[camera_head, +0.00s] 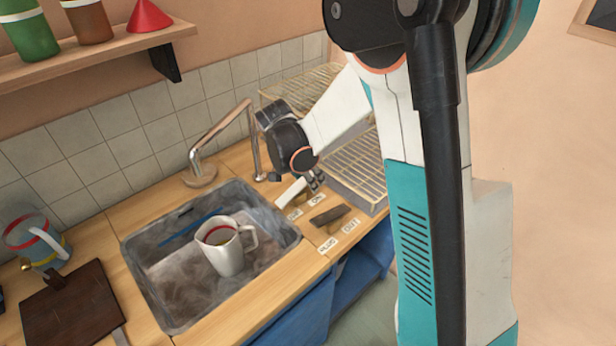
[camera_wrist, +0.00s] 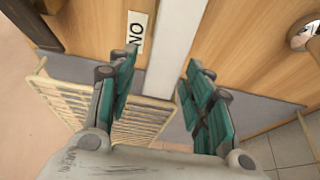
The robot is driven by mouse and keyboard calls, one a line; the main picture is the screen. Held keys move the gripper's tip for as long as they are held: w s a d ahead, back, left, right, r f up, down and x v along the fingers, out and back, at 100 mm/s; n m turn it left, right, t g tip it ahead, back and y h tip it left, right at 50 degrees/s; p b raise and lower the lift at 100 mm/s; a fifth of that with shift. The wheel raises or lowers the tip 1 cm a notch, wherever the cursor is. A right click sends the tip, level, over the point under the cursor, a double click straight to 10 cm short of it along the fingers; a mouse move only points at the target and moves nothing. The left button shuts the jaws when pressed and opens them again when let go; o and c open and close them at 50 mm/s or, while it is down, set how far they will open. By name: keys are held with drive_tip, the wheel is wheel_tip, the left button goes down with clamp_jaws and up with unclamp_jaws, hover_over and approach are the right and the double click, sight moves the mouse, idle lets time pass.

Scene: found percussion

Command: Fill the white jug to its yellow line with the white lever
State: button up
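The white jug (camera_head: 232,258) stands upright in the grey sink (camera_head: 172,305), its handle to the right. A red ring shows inside its mouth; I cannot make out a yellow line or a water level. The white lever (camera_head: 291,193) lies on the counter right of the sink, beside small labels, one reading ON. In the wrist view the white lever (camera_wrist: 176,45) runs between the two teal-padded fingers of my gripper (camera_wrist: 160,78). The fingers are apart, with a visible gap on the lever's left side. My gripper also shows in the head view (camera_head: 316,180).
A dark lever (camera_head: 330,214) with a PLUG label sits just right of the white one. A metal tap (camera_head: 215,135) stands behind the sink. A wire dish rack (camera_head: 358,170) is close behind my gripper. A banded mug (camera_head: 40,245) and dark board (camera_head: 72,312) are at left.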

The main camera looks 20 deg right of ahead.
sight(300, 184)
drive_tip(key=c, duration=0.9)
drive_tip(key=shift+d+f+g+y, duration=0.1)
drive_tip(key=shift+f+g+y, duration=0.15)
drive_tip(key=shift+y, duration=0.35)
drive_tip(key=o, duration=1.1)
drive_tip(key=shift+c, duration=0.2)
drive_tip(key=shift+r, duration=0.15)
drive_tip(key=v, duration=1.1)
drive_tip(key=shift+r, duration=0.35)
